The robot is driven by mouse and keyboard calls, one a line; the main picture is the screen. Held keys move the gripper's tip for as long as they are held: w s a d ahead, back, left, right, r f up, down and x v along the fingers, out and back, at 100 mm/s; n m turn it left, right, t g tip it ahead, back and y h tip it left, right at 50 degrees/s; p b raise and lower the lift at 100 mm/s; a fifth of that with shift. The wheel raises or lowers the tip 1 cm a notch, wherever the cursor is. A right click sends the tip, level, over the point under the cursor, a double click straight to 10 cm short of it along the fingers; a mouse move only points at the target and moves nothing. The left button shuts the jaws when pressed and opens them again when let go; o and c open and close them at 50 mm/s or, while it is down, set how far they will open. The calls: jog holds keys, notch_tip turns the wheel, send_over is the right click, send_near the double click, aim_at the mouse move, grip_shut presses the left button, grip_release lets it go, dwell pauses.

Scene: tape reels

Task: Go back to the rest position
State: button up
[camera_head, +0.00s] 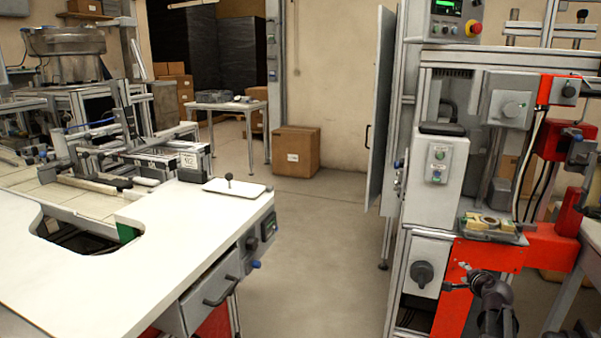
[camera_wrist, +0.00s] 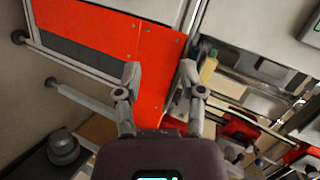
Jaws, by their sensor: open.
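My gripper (camera_wrist: 160,78) is open and empty in the wrist view, its two fingers spread in front of a red panel (camera_wrist: 105,35). In the head view, part of my dark arm (camera_head: 492,300) shows at the lower right, in front of the red-fronted machine (camera_head: 484,262). The fingertips cannot be made out clearly there. No tape reel can be made out for certain in either view.
A white worktable (camera_head: 110,280) with a drawer handle fills the left. A cardboard box (camera_head: 296,151) stands on the floor by the back wall. A small table (camera_head: 225,106) is behind. The floor (camera_head: 320,240) between worktable and machine is clear.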

jog(key=s+a+f+n+g+y, duration=0.1)
jog(key=s+a+f+n+g, duration=0.15)
jog(key=a, duration=0.55)
jog(key=s+a+f+n+g+y, duration=0.1)
jog(key=a+f+n+g+y, duration=0.2)
jog(key=a, duration=0.5)
jog(key=s+a+f+n+g, duration=0.15)
jog(key=a+n, duration=0.25)
jog(key=a, duration=0.4)
jog(key=s+a+f+n+g+h, duration=0.1)
jog(key=s+a+f+n+g, duration=0.2)
jog(key=s+a, duration=0.35)
jog(key=s+a+f+n+g+h, duration=0.1)
jog(key=s+a+n+g, duration=0.2)
jog(key=s+a+n, duration=0.3)
notch_tip(320, 180, up, 27)
jog(key=s+m+p, duration=0.1)
jog(key=p, duration=2.6)
jog(key=shift+d+r+p, duration=0.2)
jog(key=shift+d+p, duration=0.05)
jog(key=shift+p, duration=0.15)
